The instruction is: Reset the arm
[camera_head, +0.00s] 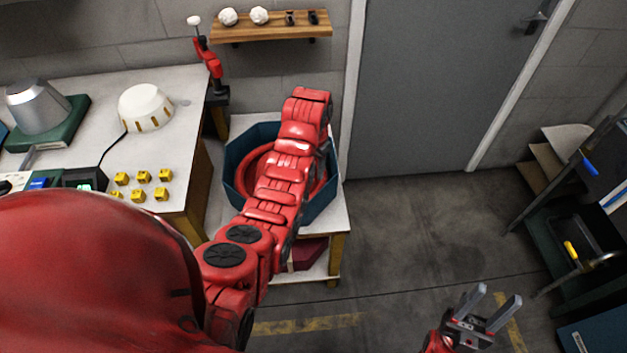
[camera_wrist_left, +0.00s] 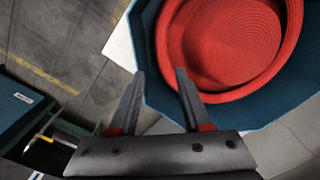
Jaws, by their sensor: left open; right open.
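My left arm reaches over a dark blue many-sided bin (camera_head: 232,180) on a small white table. A red hat (camera_wrist_left: 225,45) with a round crown and brim lies inside the bin (camera_wrist_left: 150,50). In the head view my arm covers much of the hat, and my left gripper is hidden behind the arm. In the left wrist view my left gripper (camera_wrist_left: 160,73) is open and empty, with its fingertips near the bin's edge, beside the hat. My right gripper (camera_head: 498,294) is open and empty above the floor at the lower right.
A white worktable (camera_head: 185,95) at the left holds a grey cone-shaped device (camera_head: 38,105), a white dome (camera_head: 146,107) and several yellow blocks (camera_head: 140,185). A wooden shelf (camera_head: 270,32) hangs above. A dark cart (camera_head: 570,235) stands at the right. The floor between is clear.

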